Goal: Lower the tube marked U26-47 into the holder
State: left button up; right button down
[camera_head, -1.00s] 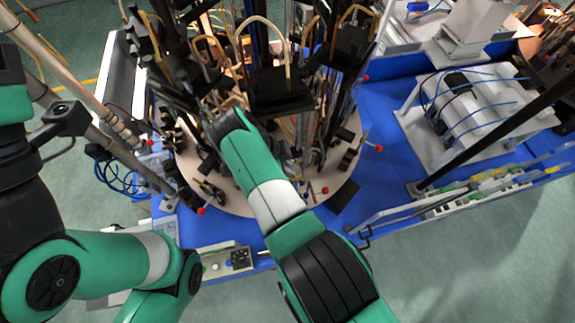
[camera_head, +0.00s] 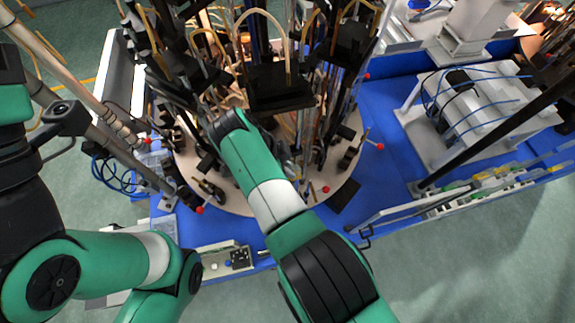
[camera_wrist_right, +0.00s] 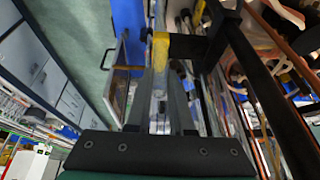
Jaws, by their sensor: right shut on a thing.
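My right gripper (camera_wrist_right: 163,85) is shut on a thin tube (camera_wrist_right: 160,108) that shows only as a narrow pale strip between the fingers in the right wrist view. The marking U26-47 cannot be read. In the head view my right arm reaches up and left to the round machine, and its gripper (camera_head: 207,108) is small and dark among the black parts. A black bracket with a yellow piece (camera_wrist_right: 176,47) lies just beyond the fingertips in the wrist view. I cannot tell which part is the holder, or whether the tube touches it. My left gripper is out of view.
The round pale turntable (camera_head: 340,180) carries black clamps, red-knobbed levers and looped tan hoses (camera_head: 262,18) close around my right gripper. A blue bench (camera_head: 385,200) surrounds it. A grey motor unit (camera_head: 470,105) stands at right. The floor at lower right is clear.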

jog(key=shift+f+b, duration=0.5)
jog(key=shift+f, duration=0.15)
jog(key=c, duration=0.7)
grip_release()
jog(key=shift+r+p, duration=2.35)
